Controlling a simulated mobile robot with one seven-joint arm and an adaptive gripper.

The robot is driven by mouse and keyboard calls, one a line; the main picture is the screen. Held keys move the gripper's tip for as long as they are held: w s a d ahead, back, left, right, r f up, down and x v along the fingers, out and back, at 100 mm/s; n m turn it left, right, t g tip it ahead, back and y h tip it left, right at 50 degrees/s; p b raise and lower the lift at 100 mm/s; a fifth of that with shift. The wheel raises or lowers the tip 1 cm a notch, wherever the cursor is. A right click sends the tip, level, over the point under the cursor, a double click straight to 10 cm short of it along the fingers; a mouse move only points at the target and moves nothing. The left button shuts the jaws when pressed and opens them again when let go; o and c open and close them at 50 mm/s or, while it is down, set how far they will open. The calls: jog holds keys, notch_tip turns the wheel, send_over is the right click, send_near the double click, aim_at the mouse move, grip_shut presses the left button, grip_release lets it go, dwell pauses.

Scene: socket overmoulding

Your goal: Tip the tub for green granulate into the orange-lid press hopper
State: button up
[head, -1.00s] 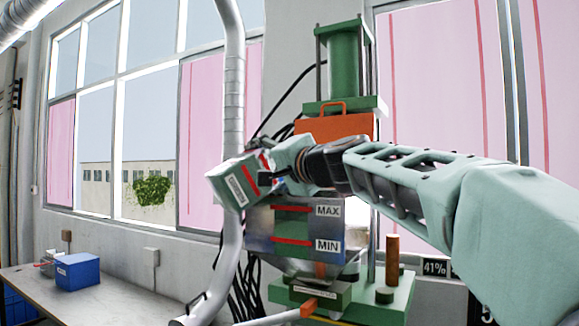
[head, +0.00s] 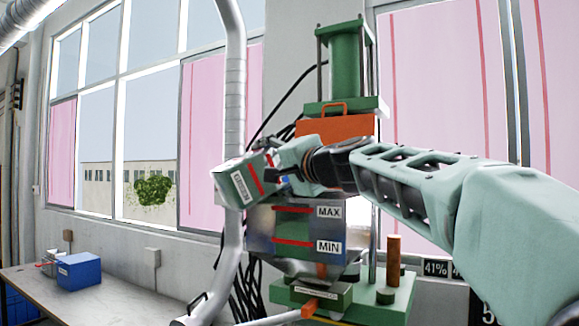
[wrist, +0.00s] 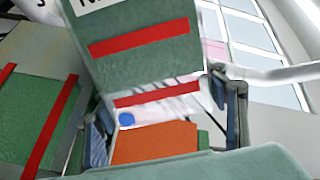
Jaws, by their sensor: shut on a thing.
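The tub (head: 240,184) is a green box with a white label and a red stripe. It is tilted above the upper left edge of the hopper in the head view, and it fills the upper middle of the wrist view (wrist: 140,50). My gripper (head: 274,178) is shut on the tub; its fingers (wrist: 165,110) show on both sides in the wrist view. The press hopper (head: 265,240) is grey metal with a green window, red lines and MAX and MIN labels. Its orange lid (head: 335,127) stands raised behind my gripper.
The green press (head: 345,70) rises behind the hopper. A blue box (head: 78,271) sits on the bench (head: 120,300) at lower left. An orange-brown cylinder (head: 393,260) stands on the press base.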

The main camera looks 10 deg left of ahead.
jog(key=shift+m, duration=0.9)
jog(key=shift+w+d+f+p, duration=0.2)
jog(key=shift+w+d+p, duration=0.1)
jog(key=shift+w+d, duration=1.2)
dwell(1.1)
jog(key=shift+w+d+r+m, duration=0.2)
jog(key=shift+w+d+m, duration=0.25)
jog(key=shift+d, duration=0.1)
dwell(1.4)
jog(key=shift+w+d+r+m+p, duration=0.3)
jog(key=shift+w+d+m+p, duration=0.05)
jog(key=shift+p, duration=0.2)
dwell(0.7)
jog(key=shift+s+d+r+m+p, duration=0.15)
jog(key=shift+r+m+p, duration=0.15)
jog(key=shift+m, duration=0.5)
dwell(0.5)
